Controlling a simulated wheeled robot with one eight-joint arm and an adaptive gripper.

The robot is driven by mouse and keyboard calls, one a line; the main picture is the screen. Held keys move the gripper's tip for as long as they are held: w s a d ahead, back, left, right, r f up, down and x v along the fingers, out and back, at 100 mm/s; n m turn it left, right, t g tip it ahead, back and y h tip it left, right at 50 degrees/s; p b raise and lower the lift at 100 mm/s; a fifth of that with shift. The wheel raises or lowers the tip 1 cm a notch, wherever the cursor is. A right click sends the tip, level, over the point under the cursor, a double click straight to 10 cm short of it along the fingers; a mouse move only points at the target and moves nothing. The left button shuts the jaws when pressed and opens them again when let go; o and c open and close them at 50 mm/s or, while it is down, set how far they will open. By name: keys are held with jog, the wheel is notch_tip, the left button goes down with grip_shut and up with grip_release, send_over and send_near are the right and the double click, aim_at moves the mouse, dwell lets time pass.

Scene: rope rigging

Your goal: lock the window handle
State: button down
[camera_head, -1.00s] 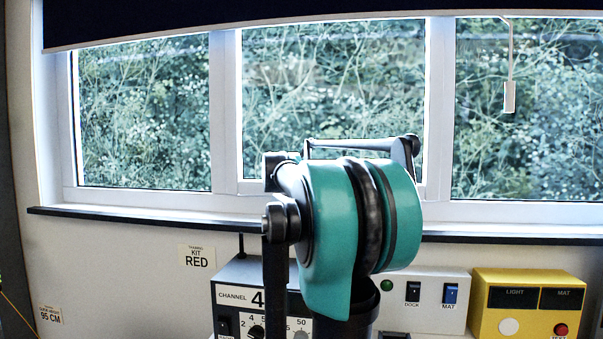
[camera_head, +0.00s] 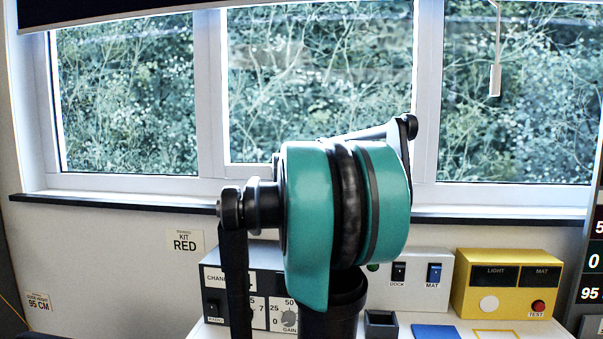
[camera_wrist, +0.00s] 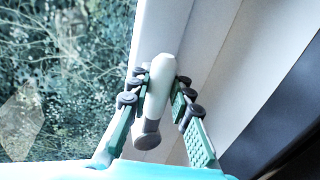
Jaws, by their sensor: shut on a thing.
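The window handle (camera_wrist: 157,92) shows in the wrist view as a pale, rounded bar with a grey knob at its lower end. It lies beside the white window frame (camera_wrist: 205,40), slightly tilted in the picture. My gripper (camera_wrist: 160,80) is shut on the handle, with one green, dark-jointed finger on each side of it. In the head view, the window (camera_head: 428,90) is seen from inside. My own arm stands in front of its lower middle, and neither the handle nor my fingers can be made out there.
A dark sill (camera_head: 110,206) runs below the window. A thin white rod (camera_head: 495,80) hangs before the right pane. A yellow box (camera_head: 505,285) and a channel-and-gain unit (camera_head: 215,280) stand on the bench below, with my arm partly covering the unit.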

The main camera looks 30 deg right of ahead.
jog(key=shift+s+f, duration=0.1)
jog(key=shift+f, duration=0.2)
jog(key=c, duration=1.3)
grip_release()
jog(key=shift+c, duration=0.2)
jog(key=shift+r, duration=0.1)
jog(key=v, duration=1.2)
